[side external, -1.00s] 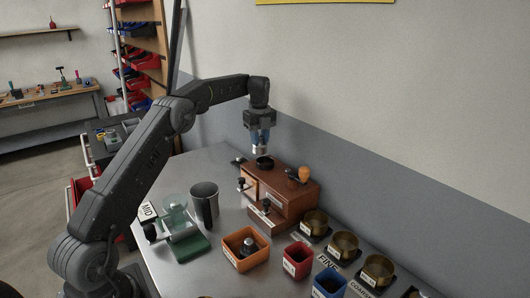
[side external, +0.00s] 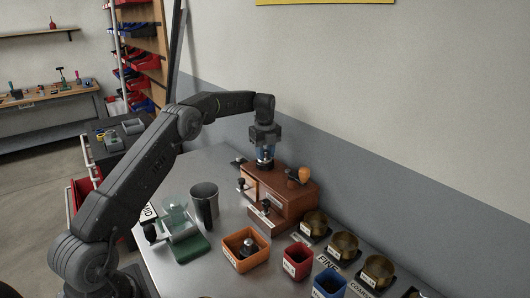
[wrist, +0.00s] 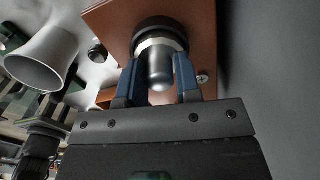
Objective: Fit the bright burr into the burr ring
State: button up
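My gripper (side external: 265,153) is above the left end of the wooden roaster box, pointing down. The burr's rounded grey shank points back toward the wrist camera. The black burr ring (wrist: 158,27) sits on the brown box top, directly beyond the burr. The burr's far end is at the ring's mouth and looks roughly centred; how deep it sits is hidden. In the side view the fingers cover most of the ring.
The wooden box (side external: 293,200) has an orange knob (side external: 304,175) to the right. An orange bin (side external: 247,262) holds a dark-and-silver part. A metal cup (side external: 204,201), a green-based scale (side external: 186,246), red and blue bins and several brass cups stand around. The wall rises close behind.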

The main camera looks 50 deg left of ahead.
aim_at(265, 150)
jog(key=o, duration=0.3)
jog(key=shift+o, duration=0.2)
jog(key=shift+r, duration=0.1)
notch_tip(265, 150, up, 8)
jog(key=shift+f, duration=0.25)
jog(key=s+d+r+n+t, duration=0.2)
jog(key=s+d+r+n, duration=0.3)
jog(key=s+d+r, duration=0.3)
jog(key=s+d+r+n+t, duration=0.1)
jog(key=s+d+r+n, duration=0.45)
jog(key=d, duration=0.55)
jog(key=s+d+f+n+t, duration=0.1)
jog(key=s+d+f+n, duration=0.1)
jog(key=s, duration=0.5)
jog(key=s+d+f+n, duration=0.3)
jog(key=s+d+n, duration=0.1)
jog(key=s, duration=0.3)
jog(key=s+d+f+n+t, duration=0.1)
jog(key=s+d+f+n, duration=0.1)
jog(key=s, duration=0.6)
jog(key=shift+d+f+n+t, duration=0.35)
jog(key=shift+d+n, duration=0.1)
jog(key=shift+n, duration=0.2)
